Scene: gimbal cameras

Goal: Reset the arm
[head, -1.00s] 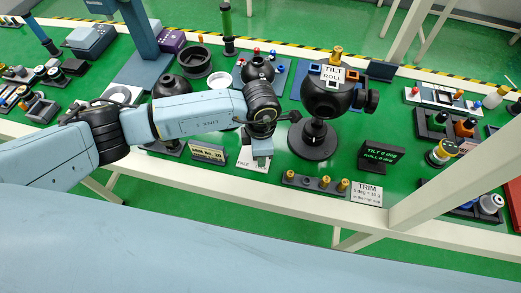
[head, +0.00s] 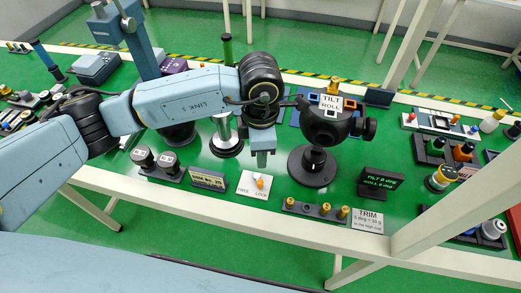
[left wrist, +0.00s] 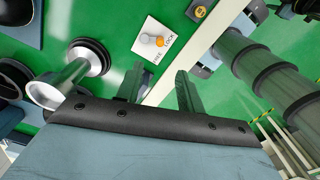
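My left arm comes in from the left in the head view, bent over the bench. Its gripper (head: 261,160) points down just behind the white FREE/LOCK card (head: 253,186), apparently above the bench. In the left wrist view the two fingers (left wrist: 158,84) stand apart with nothing between them, so it is open. The card (left wrist: 146,48) with its orange and grey knobs lies beyond the fingertips. My right gripper is in neither view.
A black gimbal ball on a stand (head: 313,165) is right of the gripper. A silver post (head: 226,140) is close on its left. A dark display (head: 381,183) and a peg rack (head: 316,210) stand at right. A white beam (head: 455,225) crosses the front right.

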